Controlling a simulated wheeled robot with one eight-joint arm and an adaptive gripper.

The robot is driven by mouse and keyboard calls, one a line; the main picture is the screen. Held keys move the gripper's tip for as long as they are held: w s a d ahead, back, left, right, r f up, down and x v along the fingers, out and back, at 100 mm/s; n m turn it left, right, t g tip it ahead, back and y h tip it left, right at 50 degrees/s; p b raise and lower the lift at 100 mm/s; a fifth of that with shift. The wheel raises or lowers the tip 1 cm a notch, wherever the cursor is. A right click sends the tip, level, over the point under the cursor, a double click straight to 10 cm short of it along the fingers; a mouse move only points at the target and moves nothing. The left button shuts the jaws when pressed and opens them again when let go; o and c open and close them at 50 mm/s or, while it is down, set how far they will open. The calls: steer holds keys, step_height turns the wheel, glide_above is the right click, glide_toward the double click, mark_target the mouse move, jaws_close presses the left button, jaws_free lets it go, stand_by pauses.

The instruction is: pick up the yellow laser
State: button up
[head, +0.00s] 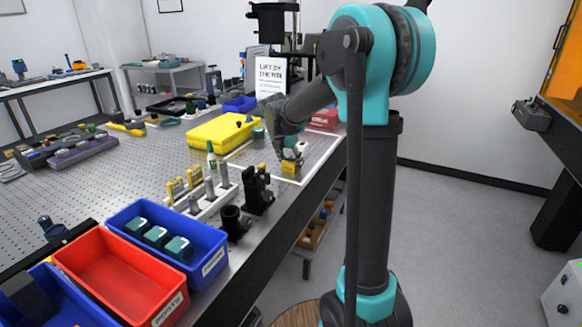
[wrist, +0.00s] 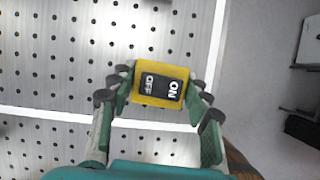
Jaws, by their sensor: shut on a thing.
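The yellow laser (wrist: 160,84) is a small yellow block with a black ON/OFF switch on its face. In the wrist view it sits between the two green fingers of my gripper (wrist: 161,88), which are shut on it from both sides. In the head view the yellow laser (head: 290,168) shows at the end of my arm, at the optical table's near right part. My gripper (head: 290,157) partly hides it there. I cannot tell whether it touches the table top.
A white line frame (wrist: 60,115) marks the perforated table (head: 120,180). A yellow case (head: 222,131) lies behind. A white rack (head: 203,200) with several posts, a black mount (head: 257,190), a red bin (head: 118,275) and a blue bin (head: 205,245) stand nearer.

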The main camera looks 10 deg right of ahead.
jaws_close()
steer(key=shift+r, duration=0.1)
